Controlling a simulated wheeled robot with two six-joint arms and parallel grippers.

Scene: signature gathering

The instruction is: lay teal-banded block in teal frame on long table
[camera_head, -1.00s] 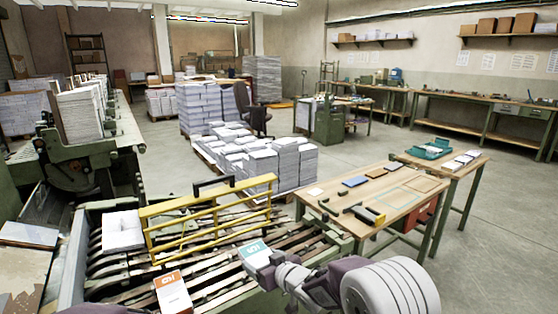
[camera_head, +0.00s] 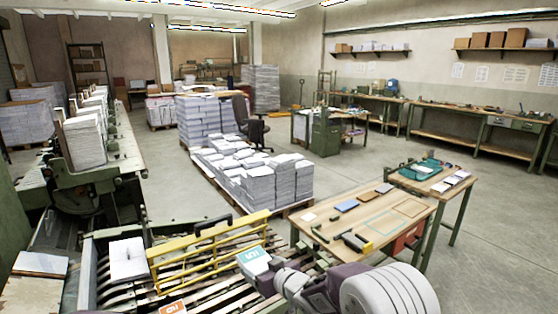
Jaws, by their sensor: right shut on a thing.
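The teal-banded block (camera_head: 248,256) is white with a teal band, at the bottom middle of the head view. My right gripper (camera_head: 265,267) is shut on it and holds it above the slatted green machine bed; the fingertips are partly hidden. The teal frame (camera_head: 366,226) is a thin outline lying on the long wooden table (camera_head: 335,197), to the right of and beyond the gripper. No block shows inside it. My left gripper is not in view.
A yellow guard rail (camera_head: 205,258) stands just left of the held block. An orange-banded block (camera_head: 173,309) and a white paper stack (camera_head: 127,262) are on the machine.

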